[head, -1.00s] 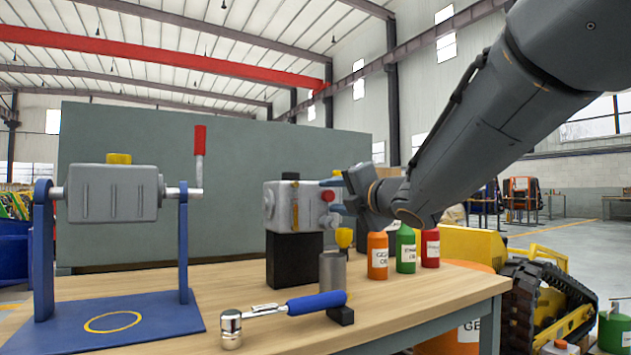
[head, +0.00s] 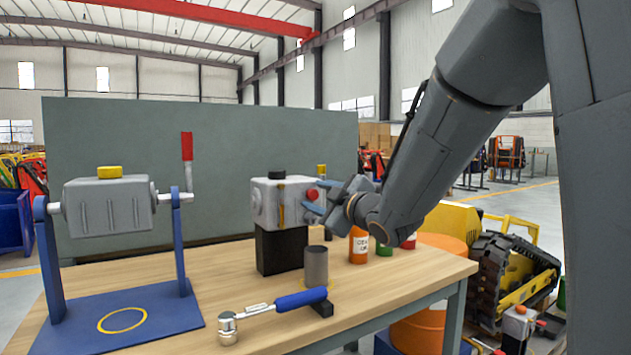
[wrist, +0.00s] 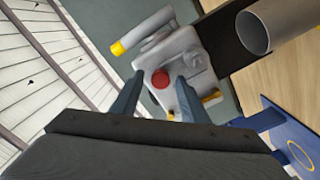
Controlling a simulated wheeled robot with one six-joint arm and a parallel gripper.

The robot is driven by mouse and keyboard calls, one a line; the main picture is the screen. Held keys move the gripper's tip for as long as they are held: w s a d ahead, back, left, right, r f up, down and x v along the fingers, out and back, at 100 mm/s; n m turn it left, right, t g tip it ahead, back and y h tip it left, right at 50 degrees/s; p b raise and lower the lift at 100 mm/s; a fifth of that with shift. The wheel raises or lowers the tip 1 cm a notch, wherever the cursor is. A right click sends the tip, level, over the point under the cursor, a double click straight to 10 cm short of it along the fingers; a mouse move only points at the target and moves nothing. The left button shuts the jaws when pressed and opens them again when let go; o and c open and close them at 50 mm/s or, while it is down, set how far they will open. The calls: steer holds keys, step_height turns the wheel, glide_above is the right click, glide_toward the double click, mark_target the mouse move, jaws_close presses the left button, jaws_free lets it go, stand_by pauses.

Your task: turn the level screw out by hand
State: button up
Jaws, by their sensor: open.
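A grey gearbox (head: 283,201) stands on a black block (head: 281,250) on the bench. A round red screw head, which looks like the level screw (head: 313,194), sits on its right face. In the wrist view the red screw (wrist: 160,79) shows between my two finger tips. My gripper (head: 322,199) is open, at the right of the gearbox, with one finger above and one below the screw in the head view. I cannot tell whether the fingers touch it. Nothing is held.
A metal cup (head: 316,266) stands just in front of the gearbox. Orange (head: 358,246) and green (head: 384,250) bottles stand right, below my arm. A second grey housing (head: 108,207) hangs on a blue stand at left.

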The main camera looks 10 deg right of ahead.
steer(key=m+p, duration=0.5)
steer(key=shift+s+r+p, duration=0.1)
steer(key=shift+r+p, duration=0.1)
steer(key=shift+p, duration=0.15)
steer(key=m+p, duration=0.2)
steer(key=m, duration=0.1)
steer(key=shift+p, duration=0.35)
steer(key=shift+f+m+p, duration=0.25)
steer(key=shift+m+p, duration=0.15)
steer(key=shift+m, duration=0.6)
steer(key=c, duration=0.9)
steer(key=n+b, duration=0.3)
steer(key=n, duration=0.1)
steer(key=shift+f+n+b, duration=0.1)
steer(key=shift+n+b, duration=0.2)
steer(key=n+b, duration=0.3)
steer(key=shift+n, duration=0.4)
steer(key=shift+n+b, duration=0.35)
steer(key=shift+n, duration=0.35)
